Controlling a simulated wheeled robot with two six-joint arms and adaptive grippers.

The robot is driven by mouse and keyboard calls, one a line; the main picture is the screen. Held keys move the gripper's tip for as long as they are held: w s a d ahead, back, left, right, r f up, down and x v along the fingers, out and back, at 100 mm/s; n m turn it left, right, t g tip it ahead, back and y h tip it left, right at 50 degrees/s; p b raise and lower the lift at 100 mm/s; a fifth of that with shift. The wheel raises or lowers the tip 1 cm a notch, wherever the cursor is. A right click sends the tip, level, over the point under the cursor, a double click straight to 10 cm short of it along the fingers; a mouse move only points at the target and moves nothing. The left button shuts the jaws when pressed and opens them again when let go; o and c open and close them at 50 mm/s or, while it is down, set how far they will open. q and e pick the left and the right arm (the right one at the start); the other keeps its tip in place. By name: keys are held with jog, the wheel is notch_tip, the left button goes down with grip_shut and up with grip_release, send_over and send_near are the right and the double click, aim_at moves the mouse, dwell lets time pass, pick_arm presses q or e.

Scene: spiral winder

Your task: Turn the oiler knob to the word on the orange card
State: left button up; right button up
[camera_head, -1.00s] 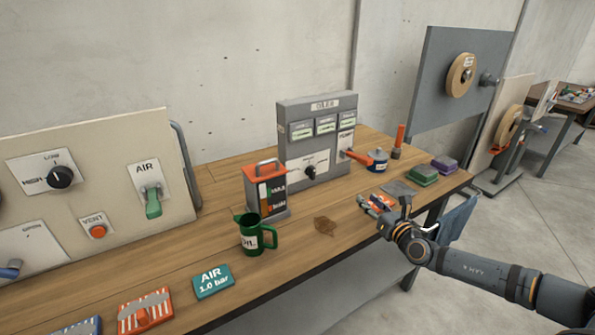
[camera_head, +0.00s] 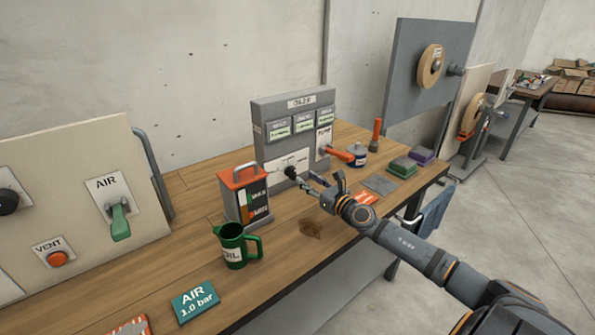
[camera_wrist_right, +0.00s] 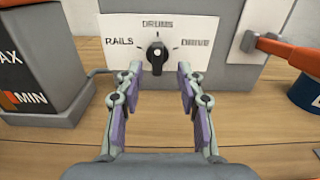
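The grey oiler (camera_head: 258,133) stands at the back of the bench. Its black knob (camera_head: 290,171) sits on a white plate, also in the right wrist view (camera_wrist_right: 157,53). That plate reads RAILS at left, DRUMS on top and DRIVE at right. The knob's white mark points up to DRUMS. My right gripper (camera_head: 302,180) is in front of the knob. In the right wrist view its fingers (camera_wrist_right: 157,74) are open and empty, one each side just below the knob. An orange card (camera_head: 366,197) lies behind my wrist, partly hidden, its word unreadable. My left gripper is out of view.
A red-topped can (camera_head: 240,205) and a green oil jug (camera_head: 230,247) stand left of the gripper. An orange-handled lever (camera_head: 338,154) and a blue pot (camera_head: 358,155) are at right. A brown stain (camera_head: 311,228) marks the bench front.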

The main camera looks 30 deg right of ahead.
aim_at(295, 172)
jog(key=w, duration=0.2)
jog(key=w+p, duration=0.1)
jog(key=w, duration=0.2)
jog(key=shift+w+a, duration=0.4)
jog(key=shift+c, duration=0.3)
grip_shut()
